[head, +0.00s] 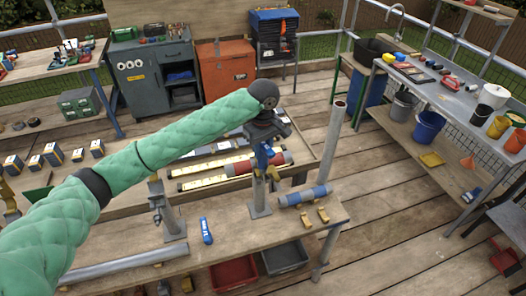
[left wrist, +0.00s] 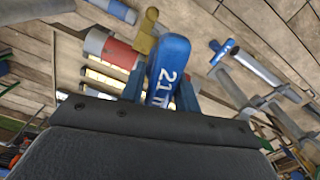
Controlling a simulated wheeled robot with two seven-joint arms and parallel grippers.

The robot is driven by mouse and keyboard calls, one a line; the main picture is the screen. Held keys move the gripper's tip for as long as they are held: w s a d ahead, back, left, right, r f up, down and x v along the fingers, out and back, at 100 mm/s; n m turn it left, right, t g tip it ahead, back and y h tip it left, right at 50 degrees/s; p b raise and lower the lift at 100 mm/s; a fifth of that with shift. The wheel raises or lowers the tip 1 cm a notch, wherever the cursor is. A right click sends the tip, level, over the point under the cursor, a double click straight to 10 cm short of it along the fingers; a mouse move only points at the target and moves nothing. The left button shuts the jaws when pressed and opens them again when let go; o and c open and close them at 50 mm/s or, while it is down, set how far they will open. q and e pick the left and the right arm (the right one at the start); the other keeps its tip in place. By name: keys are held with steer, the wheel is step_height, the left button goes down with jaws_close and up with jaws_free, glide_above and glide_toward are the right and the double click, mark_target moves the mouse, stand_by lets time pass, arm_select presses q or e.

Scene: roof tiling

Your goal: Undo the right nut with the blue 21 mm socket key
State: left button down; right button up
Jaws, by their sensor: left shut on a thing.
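My left gripper (head: 264,140) is over the middle of the bench, shut on the blue socket key (left wrist: 170,70). The key's "21" marking faces the left wrist camera. In that view its far end is beside a yellow coupler (left wrist: 148,32) by a red and grey pipe (left wrist: 112,48). That pipe (head: 240,167) also shows in the head view, held by an upright post (head: 260,190). I cannot make out the right nut, nor whether the key sits on it. My right gripper is not in view.
Another blue tool (head: 206,230) lies on the wooden bench (head: 235,254). A blue-grey pipe (head: 305,196) and two brass-coloured pieces (head: 323,214) lie to the right. A second post (head: 172,222) stands left. An upright grey tube (head: 332,140) rises behind. Bare bench shows near the front.

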mark_target(263, 143)
arm_select(q)
steer(key=shift+r, duration=2.05)
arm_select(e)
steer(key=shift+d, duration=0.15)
